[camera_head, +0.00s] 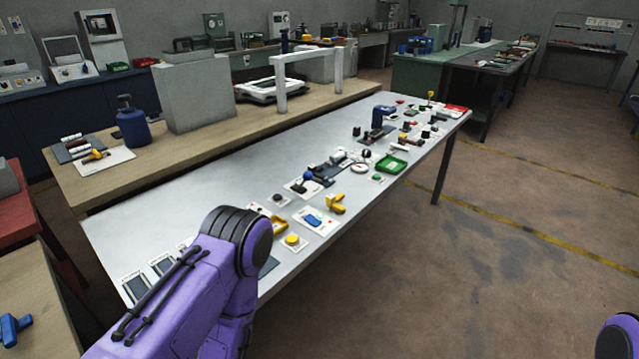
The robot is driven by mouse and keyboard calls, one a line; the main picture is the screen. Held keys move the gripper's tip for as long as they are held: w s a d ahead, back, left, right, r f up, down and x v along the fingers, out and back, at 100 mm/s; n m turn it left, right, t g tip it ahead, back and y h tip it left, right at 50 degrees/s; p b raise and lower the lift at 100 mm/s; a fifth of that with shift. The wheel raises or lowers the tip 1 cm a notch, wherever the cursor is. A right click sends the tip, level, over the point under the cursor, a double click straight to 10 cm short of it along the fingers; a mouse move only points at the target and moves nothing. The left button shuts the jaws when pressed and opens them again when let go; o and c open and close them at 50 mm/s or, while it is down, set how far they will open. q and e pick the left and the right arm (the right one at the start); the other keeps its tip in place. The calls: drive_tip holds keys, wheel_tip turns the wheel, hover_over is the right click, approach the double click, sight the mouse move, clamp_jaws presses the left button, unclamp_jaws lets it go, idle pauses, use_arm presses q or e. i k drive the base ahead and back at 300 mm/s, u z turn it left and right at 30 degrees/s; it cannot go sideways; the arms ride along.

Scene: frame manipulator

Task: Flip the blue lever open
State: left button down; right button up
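A small blue lever (313,220) lies low on a white plate (327,228) near the front edge of the grey-topped table (190,206). Whether it is open or closed is too small to tell. My purple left arm rises from the bottom left, and its bend covers part of the near table just left of the lever. Its gripper is not visible. Only a rounded purple part of my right arm shows in the bottom right corner, and its gripper is out of frame.
A yellow lever (336,204) stands right behind the blue one. A yellow button (292,240) and a yellow-orange handle (279,226) sit to its left. A green tray (391,164) and several small devices line the table farther back. The floor on the right is clear.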

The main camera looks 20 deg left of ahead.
sight(308, 174)
drive_tip(key=z, duration=0.75)
drive_tip(key=i, duration=0.6)
drive_tip(key=u, duration=1.15)
